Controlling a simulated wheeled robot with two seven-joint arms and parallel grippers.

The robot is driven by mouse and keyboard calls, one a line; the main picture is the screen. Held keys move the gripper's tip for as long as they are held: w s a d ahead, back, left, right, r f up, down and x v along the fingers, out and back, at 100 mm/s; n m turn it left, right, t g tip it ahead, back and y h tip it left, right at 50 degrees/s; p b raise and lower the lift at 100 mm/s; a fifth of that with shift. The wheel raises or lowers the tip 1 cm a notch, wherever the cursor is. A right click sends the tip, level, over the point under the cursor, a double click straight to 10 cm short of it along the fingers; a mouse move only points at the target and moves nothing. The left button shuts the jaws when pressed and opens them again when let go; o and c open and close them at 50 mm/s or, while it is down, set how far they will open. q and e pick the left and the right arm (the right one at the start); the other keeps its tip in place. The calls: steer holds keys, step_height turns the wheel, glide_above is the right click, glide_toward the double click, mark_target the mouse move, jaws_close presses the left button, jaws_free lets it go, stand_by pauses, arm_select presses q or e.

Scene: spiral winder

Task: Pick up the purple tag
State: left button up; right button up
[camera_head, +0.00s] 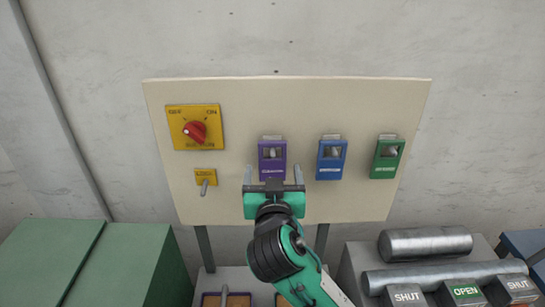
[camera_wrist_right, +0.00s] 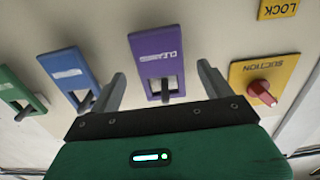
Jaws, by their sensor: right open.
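The purple tag (camera_head: 272,158) hangs upright on the beige board, with a window in its upper part and a grey peg showing in it. It has a pale text strip. It also shows in the right wrist view (camera_wrist_right: 158,62), upside down. My right gripper (camera_head: 273,175) is open just below and in front of the tag, its fingers pointing up at the board. In the right wrist view, the two fingers (camera_wrist_right: 160,82) stand apart on either side of the tag, with nothing visibly held. My left gripper is not in view.
A blue tag (camera_head: 331,160) and a green tag (camera_head: 387,158) hang to the right. A yellow plate with a red knob (camera_head: 195,131) and a small yellow plate (camera_head: 205,177) are at left. Green cabinets (camera_head: 120,265) and grey rollers (camera_head: 425,243) stand below.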

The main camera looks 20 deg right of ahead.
steer(key=shift+w+d, duration=0.25)
steer(key=shift+w, duration=0.4)
steer(key=shift+w+f, duration=0.1)
steer(key=shift+w, duration=0.2)
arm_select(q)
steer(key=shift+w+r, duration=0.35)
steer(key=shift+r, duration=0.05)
arm_select(e)
steer(key=shift+s, duration=0.1)
steer(key=shift+c, duration=0.4)
steer(key=c, duration=1)
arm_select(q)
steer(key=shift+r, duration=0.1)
